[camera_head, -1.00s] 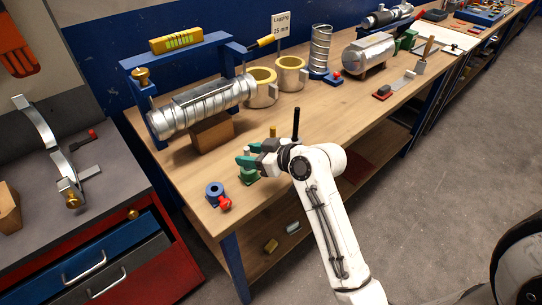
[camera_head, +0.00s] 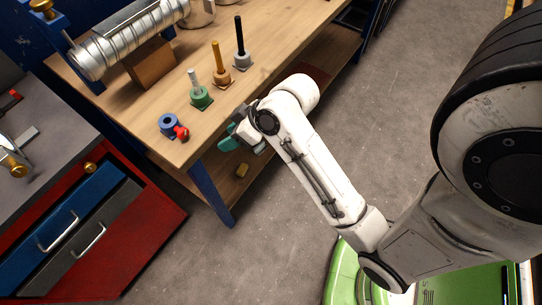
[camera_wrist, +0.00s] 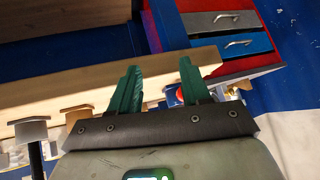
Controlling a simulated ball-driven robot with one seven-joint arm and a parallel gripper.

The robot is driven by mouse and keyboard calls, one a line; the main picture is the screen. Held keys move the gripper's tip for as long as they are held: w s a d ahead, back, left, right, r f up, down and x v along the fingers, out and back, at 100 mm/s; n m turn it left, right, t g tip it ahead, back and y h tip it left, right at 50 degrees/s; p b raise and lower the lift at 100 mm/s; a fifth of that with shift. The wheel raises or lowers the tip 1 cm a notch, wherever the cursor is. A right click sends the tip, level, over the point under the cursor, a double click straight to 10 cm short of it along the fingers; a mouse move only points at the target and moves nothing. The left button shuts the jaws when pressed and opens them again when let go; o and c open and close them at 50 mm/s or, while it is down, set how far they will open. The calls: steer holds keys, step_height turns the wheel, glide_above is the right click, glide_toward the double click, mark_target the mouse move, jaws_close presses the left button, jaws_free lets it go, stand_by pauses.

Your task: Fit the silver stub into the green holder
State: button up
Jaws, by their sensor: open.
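The silver stub (camera_head: 194,78) stands upright in the middle of the green holder (camera_head: 201,98), near the front edge of the wooden bench. Whether it is fully seated I cannot tell. My gripper (camera_head: 229,138) is just off the bench's front edge, to the lower right of the holder and apart from it. In the wrist view my gripper (camera_wrist: 158,82) shows two green fingers spread apart with nothing between them. The stub and holder cannot be made out in the wrist view.
A brass-coloured rod (camera_head: 217,58) and a black rod (camera_head: 240,38) stand in their own holders behind the green one. A blue ring piece with a red knob (camera_head: 181,132) is at the bench corner. Drawers (camera_head: 80,222) stand at left. The floor in front is clear.

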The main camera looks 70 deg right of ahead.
steer(key=s+a+f+g+h, duration=0.1)
steer(key=s+a+f+g, duration=0.2)
steer(key=s, duration=0.3)
steer(key=s+a+f+g+h, duration=0.1)
steer(key=s+a+f+g, duration=0.2)
steer(key=s+f, duration=0.3)
steer(key=shift+s+g, duration=0.35)
steer(key=shift+g, duration=0.25)
